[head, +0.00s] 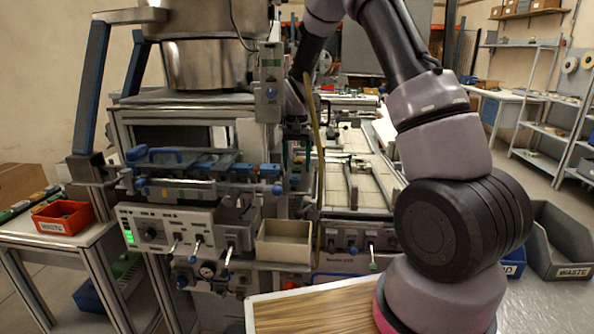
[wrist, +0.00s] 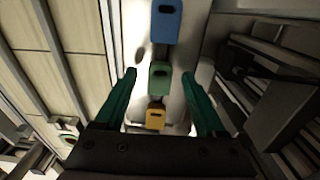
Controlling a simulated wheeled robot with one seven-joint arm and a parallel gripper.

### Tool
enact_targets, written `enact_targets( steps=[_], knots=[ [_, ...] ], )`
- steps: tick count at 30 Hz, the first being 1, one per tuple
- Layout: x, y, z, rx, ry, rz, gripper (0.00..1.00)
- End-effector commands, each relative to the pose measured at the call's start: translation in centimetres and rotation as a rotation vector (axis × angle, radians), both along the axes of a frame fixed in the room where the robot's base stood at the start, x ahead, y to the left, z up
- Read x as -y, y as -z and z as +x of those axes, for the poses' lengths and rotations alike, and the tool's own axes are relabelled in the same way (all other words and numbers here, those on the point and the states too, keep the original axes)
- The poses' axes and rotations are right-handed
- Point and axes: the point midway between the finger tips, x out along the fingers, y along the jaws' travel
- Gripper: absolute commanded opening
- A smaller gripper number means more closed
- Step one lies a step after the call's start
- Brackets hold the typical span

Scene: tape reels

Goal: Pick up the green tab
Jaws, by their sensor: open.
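The green tab (wrist: 159,78) is a small block with a dark slot, on a pale strip in the wrist view. It stands in a row between a blue tab (wrist: 166,20) above it and a yellow tab (wrist: 155,119) below it. My gripper (wrist: 158,74) is open, with one green finger to the left of the green tab and one to the right. A gap shows on both sides, and nothing is held. In the head view my gripper (head: 297,157) is at the machine, and I cannot clearly pick out the green tab there.
Dark bars and slotted metal parts (wrist: 275,65) lie right of the strip, pale panels (wrist: 75,55) left. In the head view the machine carries a large metal bowl (head: 207,60) and a beige bin (head: 284,242). A red waste bin (head: 63,218) stands at left.

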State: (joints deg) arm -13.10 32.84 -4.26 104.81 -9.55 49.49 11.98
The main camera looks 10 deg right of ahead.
Motion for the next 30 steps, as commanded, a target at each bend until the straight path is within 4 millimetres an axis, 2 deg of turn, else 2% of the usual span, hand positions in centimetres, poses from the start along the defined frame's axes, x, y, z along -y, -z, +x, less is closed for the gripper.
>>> enact_targets(
  steps=[6, 12, 22, 26, 30],
  knots=[
    [0.0, 0.1, 0.0, 0.0, 0.0, 0.0, 0.72],
    [0.0, 0.0, 0.0, 0.0, 0.0, 0.0, 0.0],
    [0.0, -0.4, 0.1, 0.002, 0.0, 0.0, 0.0],
    [0.0, -2.3, 0.1, 0.005, 0.001, 0.0, 0.0],
    [0.0, -5.3, 0.1, 0.006, 0.001, 0.001, 0.0]
  ],
)
